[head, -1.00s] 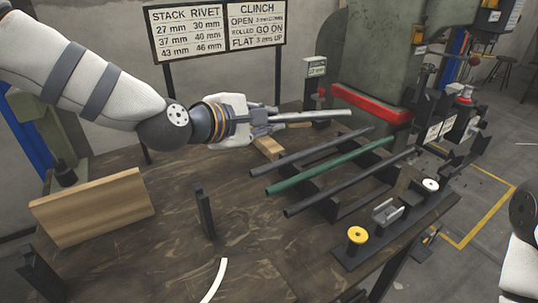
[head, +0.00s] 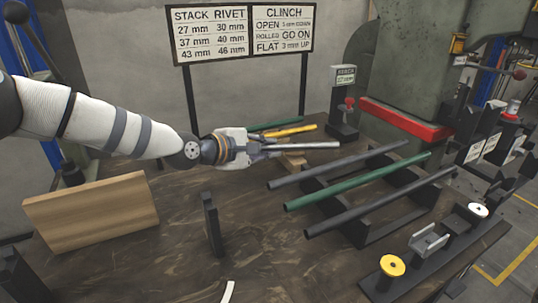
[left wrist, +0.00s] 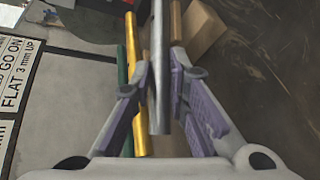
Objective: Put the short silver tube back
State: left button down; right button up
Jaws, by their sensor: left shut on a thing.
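The short silver tube (head: 310,146) is held by my left gripper (head: 266,148) over the table, pointing right in the head view. In the left wrist view the tube (left wrist: 160,60) runs between the two purple-padded fingers, with its near end between them. A yellow tube (head: 290,131) and a green tube (head: 272,124) lie just behind it in the head view. A wooden block (head: 290,163) is below the held tube. My right gripper is not in view.
A black rack (head: 352,226) carries two dark tubes and one green tube (head: 360,180), right of my gripper. A red-edged press (head: 405,120) stands behind. A wooden board (head: 90,210) and black post (head: 211,224) stand at left. Yellow and white spools sit front right.

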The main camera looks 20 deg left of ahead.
pick_arm(q)
jog(key=shift+f, duration=0.55)
jog(key=shift+f, duration=0.15)
jog(key=c, duration=1.6)
grip_release()
jog(key=shift+o, duration=0.2)
